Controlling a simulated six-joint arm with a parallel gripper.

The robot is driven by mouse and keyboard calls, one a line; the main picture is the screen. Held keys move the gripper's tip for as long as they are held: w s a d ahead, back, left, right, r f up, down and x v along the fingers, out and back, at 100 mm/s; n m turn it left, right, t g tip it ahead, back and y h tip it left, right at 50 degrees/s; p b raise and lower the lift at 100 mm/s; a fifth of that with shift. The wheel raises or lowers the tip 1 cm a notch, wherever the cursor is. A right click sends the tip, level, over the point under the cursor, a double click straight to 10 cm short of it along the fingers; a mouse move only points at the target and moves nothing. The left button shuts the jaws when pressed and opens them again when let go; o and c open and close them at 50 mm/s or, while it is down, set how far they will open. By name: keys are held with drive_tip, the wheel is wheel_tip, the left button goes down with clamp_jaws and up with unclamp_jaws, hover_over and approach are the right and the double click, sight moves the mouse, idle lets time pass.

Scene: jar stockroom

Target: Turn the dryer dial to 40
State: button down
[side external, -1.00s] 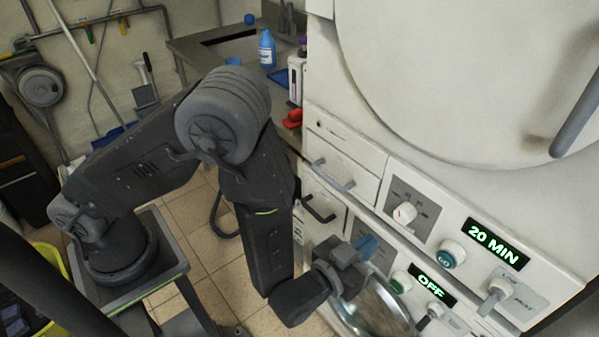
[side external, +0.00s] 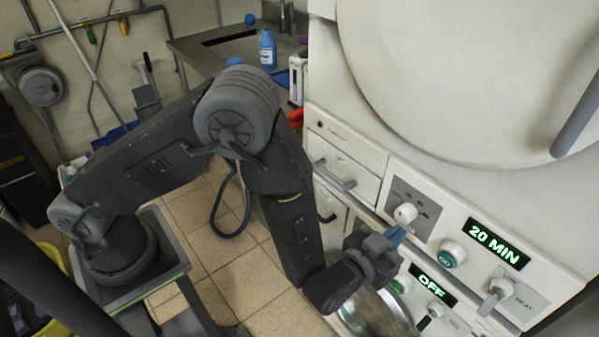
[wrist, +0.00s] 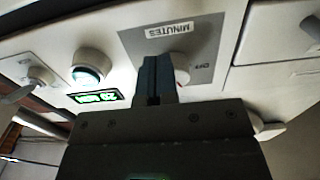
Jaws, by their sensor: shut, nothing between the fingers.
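The dryer's white round dial (side external: 405,213) sits on a grey panel of the upper control strip. In the wrist view the panel reads MINUTES and OFF, and the dial (wrist: 181,66) is partly hidden behind my fingers. The green display (side external: 491,241) beside it reads 20 MIN. My gripper (side external: 398,233) has its blue fingers shut and empty, just below the dial in the side view. In the wrist view my gripper (wrist: 156,72) overlaps the dial's edge; I cannot tell whether they touch.
A white button (side external: 453,254) marked GO and a heat lever knob (side external: 497,291) stand to the right on the same strip. A lower strip has a display (side external: 433,285) reading OFF. A drawer handle (side external: 335,175) juts out at left. A large round door (side external: 480,75) is above.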

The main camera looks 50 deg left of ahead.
drive_tip(key=shift+w+a+y, duration=0.4)
drive_tip(key=shift+w+a, duration=0.1)
drive_tip(key=shift+w, duration=0.1)
idle(0.6)
drive_tip(key=shift+a, duration=0.7)
drive_tip(key=shift+a+r, duration=0.1)
drive_tip(key=shift+r, duration=0.05)
drive_tip(key=s+f, duration=0.1)
drive_tip(key=s, duration=0.5)
idle(0.7)
drive_tip(key=shift+r, duration=0.1)
